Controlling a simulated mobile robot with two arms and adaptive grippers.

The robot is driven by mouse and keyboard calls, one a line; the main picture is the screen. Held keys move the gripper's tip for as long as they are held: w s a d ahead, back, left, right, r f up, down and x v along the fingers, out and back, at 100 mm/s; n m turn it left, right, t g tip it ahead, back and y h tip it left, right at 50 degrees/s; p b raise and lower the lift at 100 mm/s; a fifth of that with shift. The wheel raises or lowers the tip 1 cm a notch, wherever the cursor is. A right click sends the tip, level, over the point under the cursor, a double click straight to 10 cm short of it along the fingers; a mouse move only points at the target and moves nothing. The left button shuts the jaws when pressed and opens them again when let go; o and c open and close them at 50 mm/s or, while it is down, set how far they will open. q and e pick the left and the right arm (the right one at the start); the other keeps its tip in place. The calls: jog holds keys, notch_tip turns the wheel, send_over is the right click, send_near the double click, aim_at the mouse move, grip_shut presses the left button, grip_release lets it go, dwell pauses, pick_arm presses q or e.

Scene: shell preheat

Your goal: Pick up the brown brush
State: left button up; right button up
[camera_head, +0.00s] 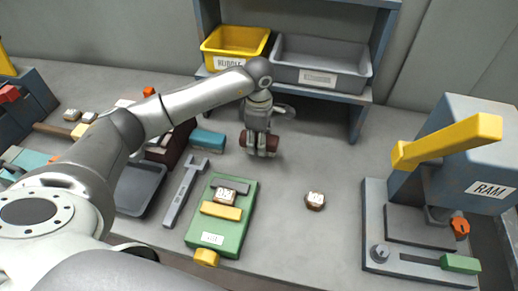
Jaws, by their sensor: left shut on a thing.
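My left arm reaches in from the left across the bench. My left gripper (258,150) points down near the middle of the bench, in front of the shelf. It is shut on a brown brush (271,143), whose reddish-brown ends show on both sides of the fingers. I cannot tell whether the brush touches the bench top. My right gripper is not in view.
A yellow bin (233,42) and a grey bin (320,65) stand on the shelf. A press marked RAM (440,185) stands right. Bench space right of the gripper is mostly clear.

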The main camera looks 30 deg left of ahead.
pick_arm(q)
jog(key=s+d+r+b, duration=0.2)
jog(key=s+d+r, duration=0.1)
jog(key=s+r, duration=0.6)
jog(key=s, duration=0.4)
jog(key=shift+s+r+b, duration=0.25)
jog(key=shift+s+b, duration=0.1)
jog(key=shift+b, duration=0.05)
